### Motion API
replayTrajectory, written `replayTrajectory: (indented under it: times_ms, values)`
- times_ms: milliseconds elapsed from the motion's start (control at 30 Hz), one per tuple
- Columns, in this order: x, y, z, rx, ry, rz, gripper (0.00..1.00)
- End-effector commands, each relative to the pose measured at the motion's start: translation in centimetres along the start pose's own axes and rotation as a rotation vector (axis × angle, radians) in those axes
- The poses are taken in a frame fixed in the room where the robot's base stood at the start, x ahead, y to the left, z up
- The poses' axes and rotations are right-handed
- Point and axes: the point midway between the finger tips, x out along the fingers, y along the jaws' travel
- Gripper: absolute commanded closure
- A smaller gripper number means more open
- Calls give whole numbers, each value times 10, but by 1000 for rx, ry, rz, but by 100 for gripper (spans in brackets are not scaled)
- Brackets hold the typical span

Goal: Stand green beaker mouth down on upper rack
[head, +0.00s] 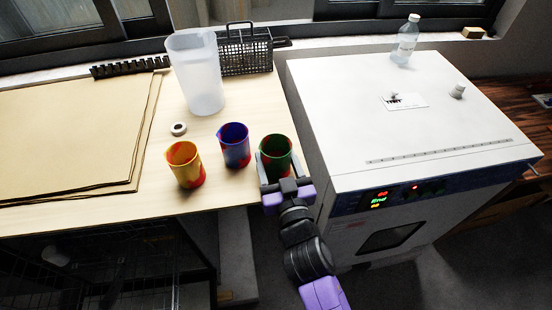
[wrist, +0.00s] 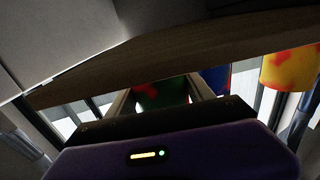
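The green beaker (head: 276,158), with red patches, stands upright, mouth up, on the wooden table near its front right edge. My gripper (head: 279,165) reaches in from the front, one finger on each side of the beaker. In the wrist view the beaker (wrist: 162,93) shows between the fingers (wrist: 160,98), which look open with slight gaps beside it; contact is hard to judge. The white drying oven (head: 350,185) stands right of the table. Its front door, with a dark window (head: 390,237), looks shut. The upper rack cannot be seen.
A blue beaker (head: 234,146) stands close left of the green one, and a yellow beaker (head: 185,164) farther left. Behind are a tall translucent container (head: 197,75), a black wire basket (head: 246,53) and a tape roll (head: 179,129). A bottle (head: 405,40) stands on the oven.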

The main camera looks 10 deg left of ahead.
Motion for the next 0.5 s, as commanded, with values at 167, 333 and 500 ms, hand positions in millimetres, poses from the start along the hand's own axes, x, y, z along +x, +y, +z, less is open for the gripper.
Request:
replayTrajectory:
  times_ms: [167,333,500]
  values:
    - [0,0,0,0,0,0,78]
    - [0,0,-3,1,0,0,78]
    - [0,0,-17,2,2,1,78]
